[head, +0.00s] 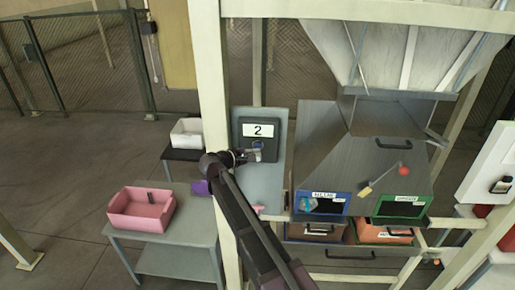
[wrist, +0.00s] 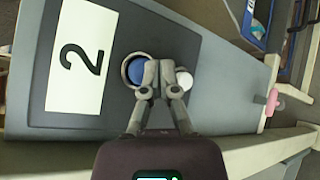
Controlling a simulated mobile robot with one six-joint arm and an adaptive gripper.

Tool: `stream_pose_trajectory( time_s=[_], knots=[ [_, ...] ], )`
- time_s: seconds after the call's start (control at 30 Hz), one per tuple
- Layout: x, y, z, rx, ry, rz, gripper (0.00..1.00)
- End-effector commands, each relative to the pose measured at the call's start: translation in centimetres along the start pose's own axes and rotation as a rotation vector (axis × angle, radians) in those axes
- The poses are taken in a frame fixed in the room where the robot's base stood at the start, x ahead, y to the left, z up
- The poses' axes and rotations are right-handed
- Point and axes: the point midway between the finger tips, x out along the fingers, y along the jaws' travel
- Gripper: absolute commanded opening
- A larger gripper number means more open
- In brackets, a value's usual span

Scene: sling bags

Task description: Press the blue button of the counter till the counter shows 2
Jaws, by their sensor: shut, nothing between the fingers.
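The counter (head: 244,143) is a dark box on a grey panel, and its white display (head: 259,130) reads 2. The display also shows on its side in the wrist view (wrist: 82,57), again reading 2. The blue button (wrist: 138,70) sits in a round ring beside the display. A white button (wrist: 184,80) is on the other side of my fingers. My gripper (wrist: 160,64) is shut and empty, with its fingertips over the gap between the two buttons and close to the blue one. I cannot tell whether they touch it. In the head view my gripper (head: 254,155) partly covers the buttons.
A beige post (head: 209,75) stands just left of the counter. A metal hopper with a blue-framed opening (head: 323,204) and a green-framed opening (head: 402,206) stands to the right. A pink bin (head: 141,222) rests on a grey table (head: 185,222) at left.

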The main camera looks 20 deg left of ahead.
Motion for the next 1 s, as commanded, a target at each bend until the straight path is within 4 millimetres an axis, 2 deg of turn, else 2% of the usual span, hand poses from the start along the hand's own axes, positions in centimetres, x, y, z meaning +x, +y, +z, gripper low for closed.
stream_pose_trajectory(
  time_s=[0.47, 1.0],
  knots=[
    [-0.3, -0.3, 0.3, 0.0, 0.0, 0.0, 0.0],
    [-2.9, -2.2, 2.2, 0.0, 0.0, 0.0, 0.0]
  ],
)
